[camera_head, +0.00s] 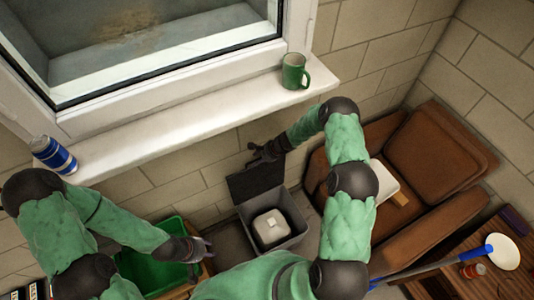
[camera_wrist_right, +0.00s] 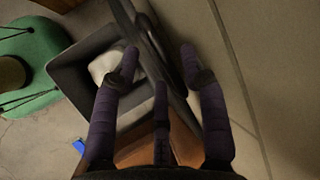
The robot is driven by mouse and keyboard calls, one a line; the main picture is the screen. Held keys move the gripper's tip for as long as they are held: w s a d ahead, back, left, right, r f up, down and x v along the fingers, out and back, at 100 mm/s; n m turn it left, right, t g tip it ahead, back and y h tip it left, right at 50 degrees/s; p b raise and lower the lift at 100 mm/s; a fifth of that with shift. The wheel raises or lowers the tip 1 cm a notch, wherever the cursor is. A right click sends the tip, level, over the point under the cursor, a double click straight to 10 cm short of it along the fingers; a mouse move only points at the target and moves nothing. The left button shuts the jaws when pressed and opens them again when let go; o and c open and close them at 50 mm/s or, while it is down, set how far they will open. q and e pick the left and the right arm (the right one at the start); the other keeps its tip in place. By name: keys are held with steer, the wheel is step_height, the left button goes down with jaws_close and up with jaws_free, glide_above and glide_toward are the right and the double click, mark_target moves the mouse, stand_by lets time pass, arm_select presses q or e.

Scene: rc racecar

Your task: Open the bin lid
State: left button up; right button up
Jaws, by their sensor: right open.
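The grey bin (camera_head: 297,236) stands on the floor below the window sill, with a pale rounded item (camera_head: 271,228) inside. Its dark lid (camera_head: 256,180) is raised and leans back towards the wall. My right gripper (camera_head: 262,152) is at the lid's top edge. In the right wrist view my right gripper (camera_wrist_right: 160,56) is open, with the dark lid (camera_wrist_right: 148,38) passing between its spread fingers; contact is unclear. The bin (camera_wrist_right: 78,76) is beyond the left finger. My left gripper (camera_head: 208,247) is low beside the green crate, and its finger opening is too small to judge.
A green crate (camera_head: 137,272) stands left of the bin. A brown armchair (camera_head: 425,150) is close on the right. The white sill (camera_head: 190,128) above carries a green mug (camera_head: 293,72) and a blue can (camera_head: 54,156). A wooden table (camera_head: 470,262) is at lower right.

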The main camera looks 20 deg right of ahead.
steer(key=v, duration=0.8)
steer(key=shift+w+r, duration=0.1)
arm_select(q)
steer(key=shift+s, duration=0.1)
arm_select(e)
steer(key=shift+d, duration=0.1)
